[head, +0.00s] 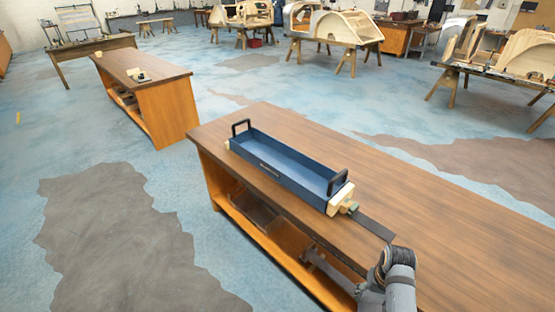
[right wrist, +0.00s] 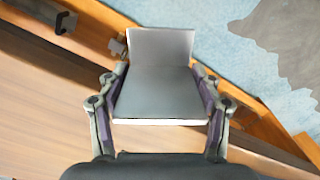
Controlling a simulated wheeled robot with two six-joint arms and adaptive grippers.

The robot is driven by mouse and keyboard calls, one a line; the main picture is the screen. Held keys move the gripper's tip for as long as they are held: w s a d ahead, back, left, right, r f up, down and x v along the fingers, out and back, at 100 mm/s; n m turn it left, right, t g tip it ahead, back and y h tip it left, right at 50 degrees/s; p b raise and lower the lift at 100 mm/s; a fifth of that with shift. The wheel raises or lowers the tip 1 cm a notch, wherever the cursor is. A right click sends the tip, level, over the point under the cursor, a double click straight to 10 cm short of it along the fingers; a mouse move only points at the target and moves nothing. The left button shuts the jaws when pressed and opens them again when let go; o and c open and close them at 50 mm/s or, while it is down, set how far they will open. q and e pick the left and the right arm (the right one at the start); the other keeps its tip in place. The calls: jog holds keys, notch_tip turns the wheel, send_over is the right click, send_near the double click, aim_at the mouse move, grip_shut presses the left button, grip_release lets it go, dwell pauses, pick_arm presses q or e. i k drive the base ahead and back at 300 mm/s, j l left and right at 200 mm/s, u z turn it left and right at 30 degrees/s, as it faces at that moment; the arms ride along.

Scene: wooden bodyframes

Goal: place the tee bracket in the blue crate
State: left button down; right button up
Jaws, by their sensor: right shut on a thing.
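The blue crate (head: 290,160) is a long, shallow open box with black end handles. It stands on the near wooden workbench, and its visible floor looks empty. My right gripper (head: 342,282) is low at the bottom of the head view, by the bench's front side, apart from the crate. In the right wrist view my right gripper (right wrist: 160,82) is shut on a grey, flat-faced metal piece, the tee bracket (right wrist: 160,95). In the head view the dark bracket (head: 316,258) shows small at the gripper's end. My left gripper is not in view.
The workbench (head: 450,220) is clear to the right of the crate. A cream block (head: 341,198) with a greenish part and a dark flat strip (head: 370,224) lie by the crate's near right end. A dark tray (head: 255,210) sits on the bench's lower shelf.

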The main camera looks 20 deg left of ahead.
aim_at(282, 168)
jog(key=i+j, duration=0.2)
jog(key=j, duration=0.2)
jog(key=i+j, duration=0.2)
jog(key=j, duration=0.2)
jog(key=i+j, duration=0.2)
jog(key=j, duration=0.2)
jog(key=i+j+u, duration=0.1)
jog(key=j, duration=0.3)
jog(key=i+j, duration=0.3)
jog(key=j, duration=0.1)
